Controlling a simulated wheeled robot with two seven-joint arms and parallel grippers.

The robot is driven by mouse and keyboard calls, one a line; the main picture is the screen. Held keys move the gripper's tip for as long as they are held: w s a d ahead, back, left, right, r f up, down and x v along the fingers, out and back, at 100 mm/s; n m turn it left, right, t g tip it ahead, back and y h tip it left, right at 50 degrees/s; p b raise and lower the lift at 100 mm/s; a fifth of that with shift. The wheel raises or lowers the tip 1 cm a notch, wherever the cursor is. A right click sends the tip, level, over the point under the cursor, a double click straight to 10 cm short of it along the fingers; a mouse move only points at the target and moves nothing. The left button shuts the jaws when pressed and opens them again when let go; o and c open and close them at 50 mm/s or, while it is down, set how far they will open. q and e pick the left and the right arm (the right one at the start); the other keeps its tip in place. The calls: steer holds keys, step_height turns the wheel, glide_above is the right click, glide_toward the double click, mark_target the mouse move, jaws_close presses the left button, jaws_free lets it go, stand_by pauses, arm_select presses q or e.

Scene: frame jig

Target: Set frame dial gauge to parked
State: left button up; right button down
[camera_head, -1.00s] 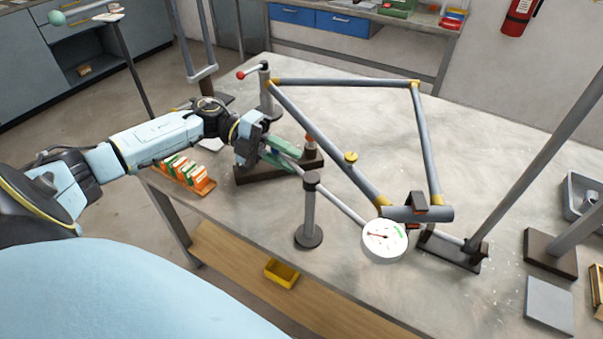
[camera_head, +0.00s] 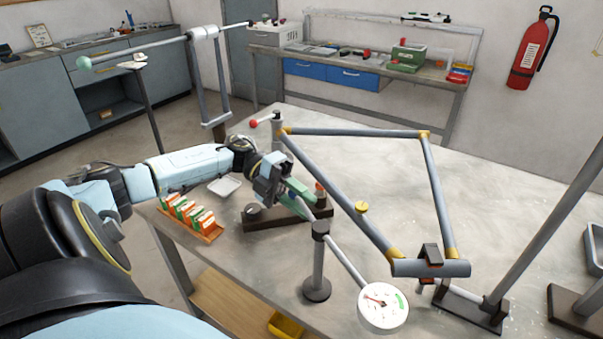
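The dial gauge has a round white face (camera_head: 383,307) with a red needle and a green patch. It sits at the near end of a thin grey swing arm (camera_head: 345,255) that crosses the top of a dark post (camera_head: 318,270). The dial is in front of and apart from the bicycle-like frame's lower tube (camera_head: 405,268). My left gripper (camera_head: 305,197), with green fingers, is at the swing arm's far end, beyond the post, and appears shut on it; the fingertips are partly hidden. My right gripper is not in view.
The frame's grey tubes (camera_head: 350,132) rise right of my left gripper, with a red-knobbed clamp (camera_head: 254,123) at the back corner. An orange rack (camera_head: 205,230) of boxes lies at the table's left edge. A slanted pole (camera_head: 545,225) stands at right.

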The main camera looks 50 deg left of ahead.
arm_select(q)
steer(key=b+v, duration=0.3)
steer(key=v, duration=1)
steer(key=shift+a, duration=0.15)
stand_by(0.5)
